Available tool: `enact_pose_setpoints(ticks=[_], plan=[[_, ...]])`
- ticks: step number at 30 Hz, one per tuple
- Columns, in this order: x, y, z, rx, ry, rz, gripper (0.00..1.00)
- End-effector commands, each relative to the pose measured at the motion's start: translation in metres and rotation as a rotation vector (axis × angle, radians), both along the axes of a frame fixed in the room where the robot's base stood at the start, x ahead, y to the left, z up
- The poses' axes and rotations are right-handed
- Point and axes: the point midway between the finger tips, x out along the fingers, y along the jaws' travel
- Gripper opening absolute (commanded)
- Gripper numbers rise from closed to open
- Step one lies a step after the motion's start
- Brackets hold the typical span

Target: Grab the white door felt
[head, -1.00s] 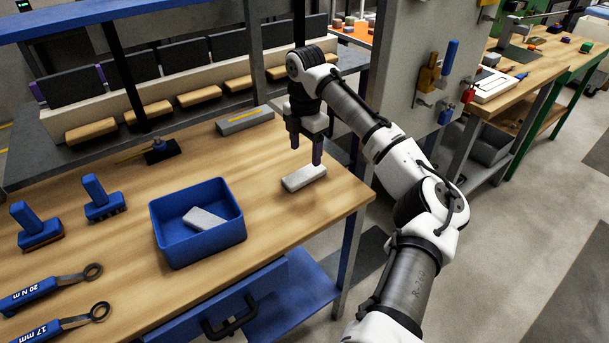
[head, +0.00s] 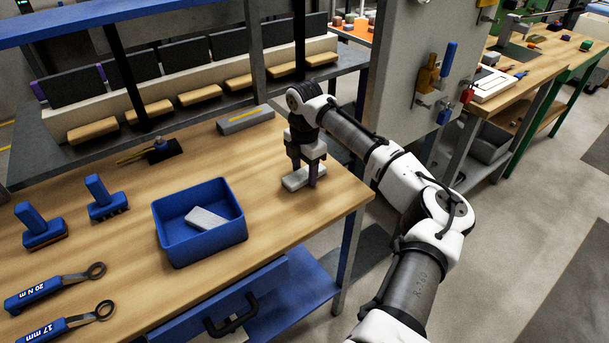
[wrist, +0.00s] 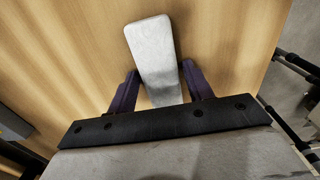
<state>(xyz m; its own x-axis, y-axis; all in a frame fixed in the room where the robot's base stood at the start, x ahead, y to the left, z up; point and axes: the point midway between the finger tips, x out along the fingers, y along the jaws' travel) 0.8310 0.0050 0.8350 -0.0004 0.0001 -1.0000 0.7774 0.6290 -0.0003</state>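A white felt block (head: 293,183) lies flat on the wooden bench near its right end. My gripper (head: 304,172) points down over it, one finger on each side. In the wrist view the felt (wrist: 155,55) runs between the two purple-dark fingers (wrist: 160,88), its far end sticking out beyond them. The fingers are spread, with a narrow gap on at least the right side. Contact on the left side is hard to tell. A similar pale block (head: 205,218) lies tilted in the blue bin (head: 172,247).
Two blue-handled brushes (head: 40,228) and two wrenches (head: 65,322) lie on the left. A grey block with a yellow strip (head: 245,120) sits behind. The bench's right edge is close to my gripper. Bare wood separates bin and felt.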

Motion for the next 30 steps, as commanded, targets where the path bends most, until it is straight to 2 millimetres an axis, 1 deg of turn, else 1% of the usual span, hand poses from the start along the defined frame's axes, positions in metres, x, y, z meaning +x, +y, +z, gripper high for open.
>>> enact_pose_setpoints(ticks=[1, 7, 14, 17, 20, 23, 26, 30], plan=[[0.000, 0.000, 0.000, 0.000, 0.000, 0.000, 0.44], [0.000, 0.000, 0.000, 0.000, 0.000, 0.000, 0.18], [0.000, 0.000, 0.001, -0.001, -0.001, 0.000, 0.18], [0.000, 0.000, 0.004, -0.001, -0.001, 0.000, 0.18], [0.001, 0.000, 0.012, 0.000, -0.001, 0.000, 0.18], [0.001, 0.000, 0.025, 0.000, -0.003, 0.001, 0.18], [0.001, 0.001, 0.046, 0.000, -0.004, 0.000, 0.18], [0.001, 0.001, 0.086, 0.001, -0.004, 0.001, 0.18]])
